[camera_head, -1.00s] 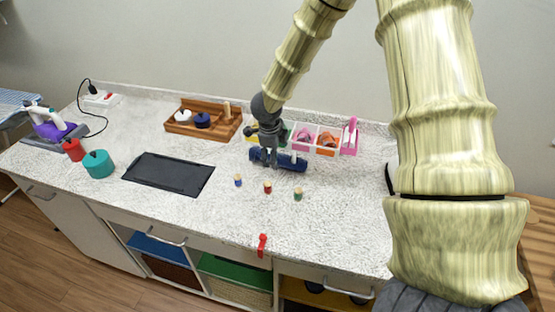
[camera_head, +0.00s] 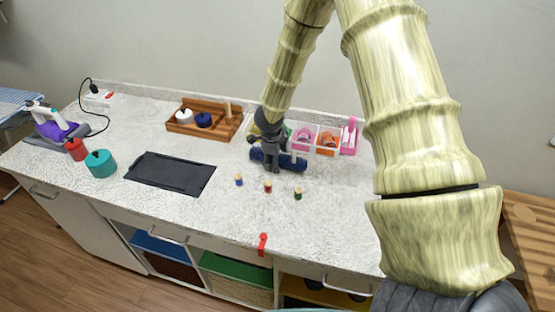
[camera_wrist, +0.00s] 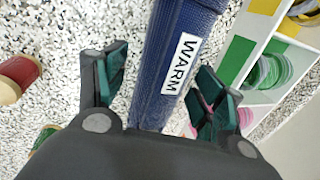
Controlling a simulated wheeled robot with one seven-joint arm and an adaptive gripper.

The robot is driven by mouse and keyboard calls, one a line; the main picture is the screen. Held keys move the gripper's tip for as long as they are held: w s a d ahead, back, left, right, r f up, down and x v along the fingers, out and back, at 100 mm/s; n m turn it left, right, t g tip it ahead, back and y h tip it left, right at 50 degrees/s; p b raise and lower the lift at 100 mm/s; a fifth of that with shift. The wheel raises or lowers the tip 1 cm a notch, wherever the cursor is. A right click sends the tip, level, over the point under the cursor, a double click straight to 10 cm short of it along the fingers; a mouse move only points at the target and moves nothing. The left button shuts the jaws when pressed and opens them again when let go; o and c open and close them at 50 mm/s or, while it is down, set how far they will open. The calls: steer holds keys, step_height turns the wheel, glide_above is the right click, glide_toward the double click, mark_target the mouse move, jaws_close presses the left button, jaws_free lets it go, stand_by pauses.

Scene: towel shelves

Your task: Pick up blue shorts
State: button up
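The blue shorts appear as a rolled dark blue cloth bundle (camera_head: 292,162) on the speckled counter, just in front of the white organizer. In the wrist view the blue roll (camera_wrist: 158,70) carries a white label reading "WARM". My gripper (camera_head: 272,168) is over the roll in the head view. In the wrist view my gripper (camera_wrist: 155,85) is open, with one dark green finger pad on each side of the roll. A gap shows between the left finger and the cloth; the right finger is close to it. The arm hides part of the roll in the head view.
A white organizer (camera_head: 325,151) with coloured contents stands right behind the roll. Small thread spools (camera_head: 268,187) stand in front. A wooden tray (camera_head: 183,126), a black mat (camera_head: 170,173) and teal and red containers (camera_head: 100,164) are to the left. The front counter is mostly clear.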

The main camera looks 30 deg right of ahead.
steer(key=c, duration=0.9)
